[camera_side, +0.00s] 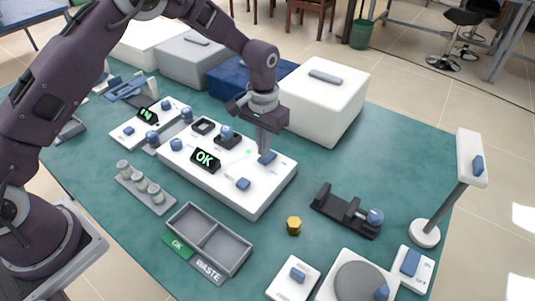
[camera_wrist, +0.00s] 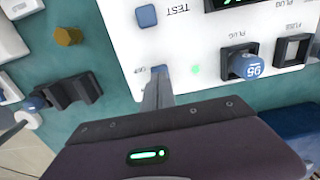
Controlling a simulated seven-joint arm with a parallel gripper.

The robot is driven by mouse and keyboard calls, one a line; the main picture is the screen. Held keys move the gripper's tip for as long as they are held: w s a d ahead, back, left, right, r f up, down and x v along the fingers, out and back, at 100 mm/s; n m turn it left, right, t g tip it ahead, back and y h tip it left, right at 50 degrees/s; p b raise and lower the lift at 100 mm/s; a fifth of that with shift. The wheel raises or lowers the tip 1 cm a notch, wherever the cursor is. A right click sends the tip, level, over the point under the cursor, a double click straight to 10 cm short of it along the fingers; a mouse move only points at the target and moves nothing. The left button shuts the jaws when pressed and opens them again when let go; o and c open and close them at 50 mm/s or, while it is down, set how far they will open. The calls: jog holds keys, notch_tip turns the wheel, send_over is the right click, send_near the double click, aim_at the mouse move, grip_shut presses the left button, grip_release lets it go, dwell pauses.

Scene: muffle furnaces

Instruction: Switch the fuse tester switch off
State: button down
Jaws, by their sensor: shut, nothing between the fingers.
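The fuse tester (camera_side: 225,187) is a long white box with a lit green OK display (camera_side: 205,159). Its blue switch (camera_side: 267,157) is near the right end, beside a lit green light (camera_side: 249,151). In the wrist view the switch (camera_wrist: 159,69) shows just beyond the fingertips, partly hidden by them, with small lettering beside it. My gripper (camera_side: 264,149) is shut and empty, pointing down at the switch; I cannot tell whether it touches. The fingers also show in the wrist view (camera_wrist: 158,84). A blue TEST button (camera_wrist: 146,16) is on the same panel.
A plug marked 95 (camera_wrist: 245,65) sits in a tester socket. A black cradle (camera_side: 345,211), a yellow hex piece (camera_side: 293,226) and a two-part grey tray (camera_side: 208,239) stand in front. A big white box (camera_side: 322,100) stands close behind my gripper.

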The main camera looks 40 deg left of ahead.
jog(key=shift+f, duration=1)
dwell(0.7)
jog(key=shift+r, duration=3.5)
jog(key=s+a+r+t, duration=0.2)
jog(key=s+a+r, duration=0.1)
jog(key=s+r, duration=0.55)
jog(key=s+a+r+t, duration=0.1)
jog(key=s+a+r, duration=0.1)
jog(key=s+r, duration=0.65)
jog(key=s+a+r+t, duration=0.2)
jog(key=s, duration=1.2)
jog(key=shift+s+a+r+t, duration=0.15)
jog(key=shift+s+a+t, duration=0.05)
jog(key=shift+s+t, duration=0.1)
